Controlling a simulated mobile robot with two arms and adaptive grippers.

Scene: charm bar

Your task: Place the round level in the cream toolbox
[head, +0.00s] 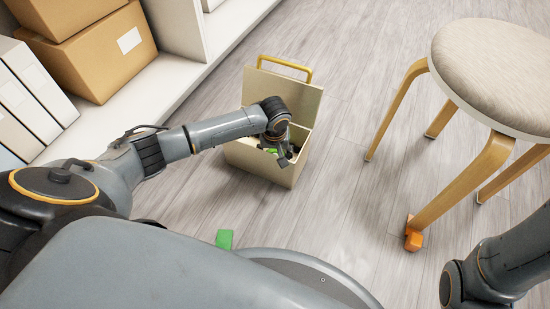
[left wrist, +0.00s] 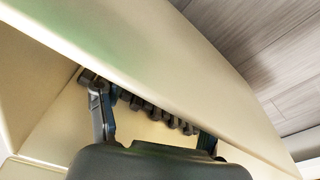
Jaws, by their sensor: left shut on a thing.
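The cream toolbox (head: 265,165) stands open on the floor, its lid raised and a yellow handle at the top. My left gripper (head: 284,158) reaches down into its opening. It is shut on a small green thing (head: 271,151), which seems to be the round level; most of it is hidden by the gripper. In the left wrist view, the gripper (left wrist: 152,125) is between the toolbox's cream walls (left wrist: 150,60), and a green tint shows on the near wall. The level cannot be made out there. My right arm shows at the lower right; its gripper is out of view.
Dark tool-like pieces (left wrist: 160,113) show inside the toolbox. A stool (head: 495,75) stands at the right, with an orange block (head: 413,239) by its leg. A green block (head: 224,238) lies near my base. Shelves with cardboard boxes (head: 100,50) line the left. Floor between is clear.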

